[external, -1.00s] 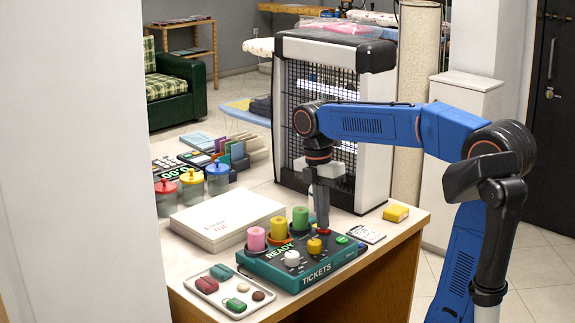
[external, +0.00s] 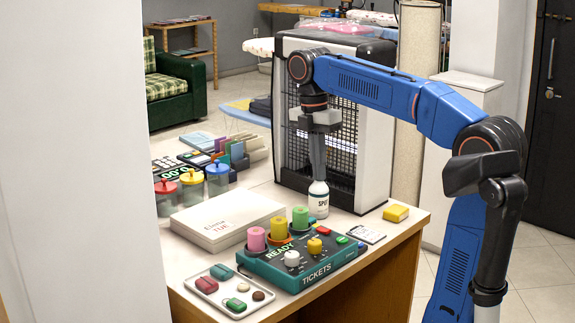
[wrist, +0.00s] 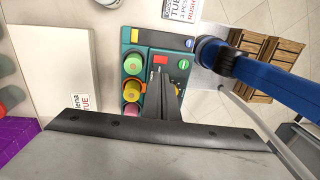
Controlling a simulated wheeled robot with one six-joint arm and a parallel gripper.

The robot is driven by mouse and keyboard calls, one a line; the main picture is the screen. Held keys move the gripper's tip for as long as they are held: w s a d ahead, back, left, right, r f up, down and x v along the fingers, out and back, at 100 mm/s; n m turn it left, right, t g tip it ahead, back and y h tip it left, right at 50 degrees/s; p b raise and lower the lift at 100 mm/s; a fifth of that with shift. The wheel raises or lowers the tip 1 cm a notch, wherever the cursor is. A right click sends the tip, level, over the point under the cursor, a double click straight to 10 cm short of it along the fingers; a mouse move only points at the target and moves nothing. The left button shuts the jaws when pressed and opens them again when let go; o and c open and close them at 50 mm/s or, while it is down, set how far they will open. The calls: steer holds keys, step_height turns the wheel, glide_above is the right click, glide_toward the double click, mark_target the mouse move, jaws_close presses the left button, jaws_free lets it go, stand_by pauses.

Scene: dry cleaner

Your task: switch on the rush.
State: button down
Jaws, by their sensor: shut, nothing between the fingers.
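A teal ticket box (external: 310,272) marked TICKETS and READY stands near the table's front edge. On its top are a red button (external: 323,230), a green button (external: 342,240), a yellow knob (external: 314,245) and a white knob (external: 291,258). Pink, yellow and green cylinders stand along its back edge. My gripper (external: 318,176) is shut and empty, raised above the tabletop behind the box, apart from the buttons.
A white bottle (external: 318,200) stands behind the box, under my gripper in the external view. A white flat box (external: 228,221) lies left and a tray (external: 225,309) with small items in front. A yellow block (external: 396,213) and a card (external: 367,234) lie right.

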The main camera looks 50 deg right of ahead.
mark_target(328, 230)
steer(key=shift+r, duration=0.55)
steer(key=shift+s, duration=0.7)
steer(key=f, duration=0.4)
steer(key=s+f, duration=0.1)
steer(key=f, duration=0.9)
steer(key=shift+s, duration=0.35)
